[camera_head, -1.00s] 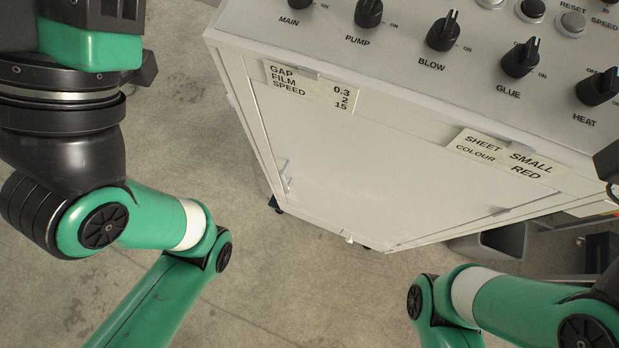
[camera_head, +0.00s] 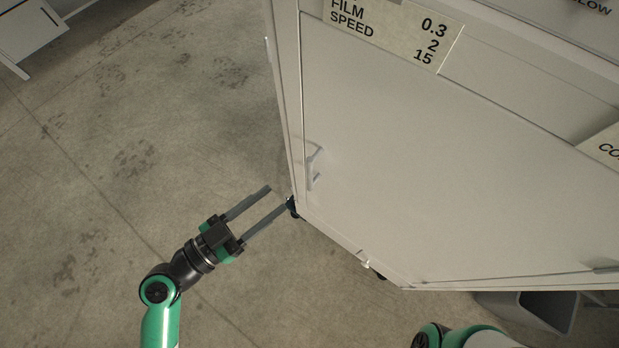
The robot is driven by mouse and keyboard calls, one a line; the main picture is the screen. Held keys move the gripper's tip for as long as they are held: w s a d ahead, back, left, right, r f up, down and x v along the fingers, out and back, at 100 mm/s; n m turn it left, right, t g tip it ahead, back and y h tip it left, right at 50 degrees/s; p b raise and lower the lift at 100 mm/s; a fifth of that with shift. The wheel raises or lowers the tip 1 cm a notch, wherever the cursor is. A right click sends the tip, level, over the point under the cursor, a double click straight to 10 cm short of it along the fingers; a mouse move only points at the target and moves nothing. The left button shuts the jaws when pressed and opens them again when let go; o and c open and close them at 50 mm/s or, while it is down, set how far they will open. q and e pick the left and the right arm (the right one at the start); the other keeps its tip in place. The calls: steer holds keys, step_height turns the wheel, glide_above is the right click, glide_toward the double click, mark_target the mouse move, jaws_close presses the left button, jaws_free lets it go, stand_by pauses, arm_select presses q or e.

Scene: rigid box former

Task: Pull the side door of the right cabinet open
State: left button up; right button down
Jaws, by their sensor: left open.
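The white cabinet (camera_head: 440,160) fills the right of the head view, seen from above. Its broad face has a pale handle (camera_head: 314,167) near the left edge and a small white knob or latch (camera_head: 365,263) near the lower edge. The narrow left side (camera_head: 284,75) is seen almost edge-on, with a small fitting (camera_head: 267,50) on it. My left gripper (camera_head: 278,197) is open and empty, its two fingers pointing up and right toward the cabinet's lower left corner. I cannot tell whether a fingertip touches it. Of my right arm only a green link shows at the bottom; its gripper is out of view.
Dark casters (camera_head: 292,207) stand under the cabinet. A grey bin (camera_head: 528,308) is at the lower right. Another white cabinet or table (camera_head: 28,32) is at the far upper left. The concrete floor (camera_head: 130,150) between is clear. Labels (camera_head: 398,30) hang over the cabinet's upper face.

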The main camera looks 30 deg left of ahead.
mark_target(310, 172)
arm_select(q)
steer(key=x, duration=0.7)
steer(key=f+p+x, duration=0.1)
steer(key=x, duration=0.3)
steer(key=shift+w+a+f, duration=0.1)
steer(key=shift+w, duration=0.15)
jaws_close()
stand_by(1.1)
